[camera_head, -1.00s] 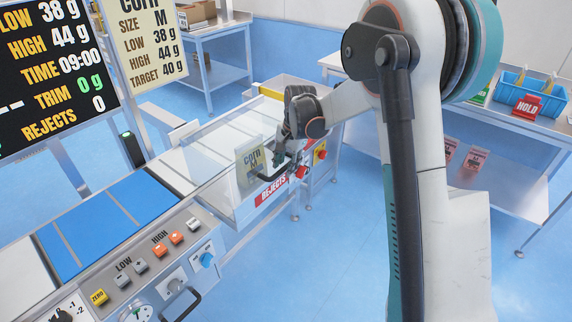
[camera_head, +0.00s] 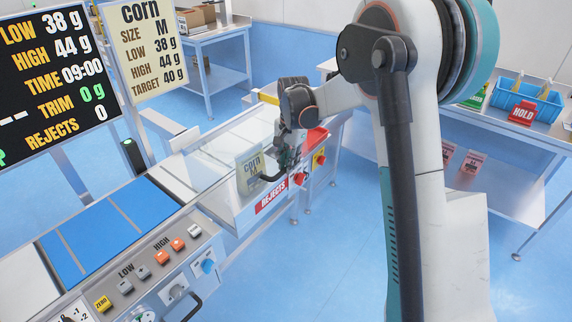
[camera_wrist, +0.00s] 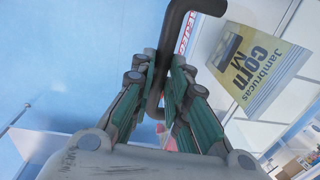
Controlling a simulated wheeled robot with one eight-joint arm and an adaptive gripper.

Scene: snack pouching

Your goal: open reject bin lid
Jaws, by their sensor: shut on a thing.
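The reject bin (camera_head: 271,197) has a red REJECTS label on its front, at the far end of the conveyor machine. A dark bent handle (camera_head: 270,177) shows just above the label. In the wrist view the black handle bar (camera_wrist: 178,25) runs down between the fingers of my gripper (camera_wrist: 163,100). My gripper (camera_head: 287,157) is shut on the handle in the head view, where the arm and wrist hide part of the bin's top. A red surface (camera_head: 315,137) shows just right of the wrist. How far the lid is tilted is hard to tell.
Red and yellow controls (camera_head: 319,159) sit right of the bin. A side table with a blue HOLD crate (camera_head: 530,98) stands at right.

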